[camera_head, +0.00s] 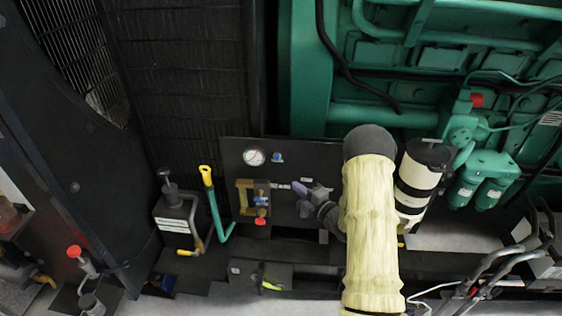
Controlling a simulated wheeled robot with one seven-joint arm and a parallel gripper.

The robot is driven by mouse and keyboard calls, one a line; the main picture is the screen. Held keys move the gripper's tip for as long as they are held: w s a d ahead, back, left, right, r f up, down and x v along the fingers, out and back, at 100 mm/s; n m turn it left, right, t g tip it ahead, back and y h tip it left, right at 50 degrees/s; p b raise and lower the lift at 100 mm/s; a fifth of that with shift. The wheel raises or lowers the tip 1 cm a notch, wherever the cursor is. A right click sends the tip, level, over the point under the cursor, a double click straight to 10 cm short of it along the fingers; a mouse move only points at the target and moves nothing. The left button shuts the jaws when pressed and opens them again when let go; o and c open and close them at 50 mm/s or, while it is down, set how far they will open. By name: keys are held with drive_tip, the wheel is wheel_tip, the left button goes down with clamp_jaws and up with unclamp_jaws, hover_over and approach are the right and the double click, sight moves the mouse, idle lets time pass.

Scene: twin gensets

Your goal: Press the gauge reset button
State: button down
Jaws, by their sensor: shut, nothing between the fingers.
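A round white-faced gauge (254,157) sits on a dark panel (318,154) left of the middle. A small blue button (277,158) is just to its right on the same panel, uncovered; I take it for the reset button, though no label is readable. My arm in its pale yellow sleeve rises from the bottom edge, right of the button, and ends in view at a dark rounded joint. Nothing is seen touching the button.
A yellow-topped green lever (210,190) stands to the left. A white, black-banded cylinder (419,180) and the green engine (440,80) lie right.

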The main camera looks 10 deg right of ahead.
drive_tip(key=shift+s, duration=0.1)
idle(0.3)
drive_tip(key=p, duration=0.5)
approach(277, 158)
drive_tip(key=w+a, duration=0.1)
drive_tip(key=a, duration=0.4)
drive_tip(key=w, duration=0.1)
drive_tip(key=w+p, duration=0.1)
drive_tip(key=w, duration=0.1)
drive_tip(key=w+d+f, duration=0.1)
drive_tip(key=shift+w+d+p, duration=0.1)
drive_tip(key=shift+w+p, duration=0.15)
drive_tip(key=shift+p, duration=0.1)
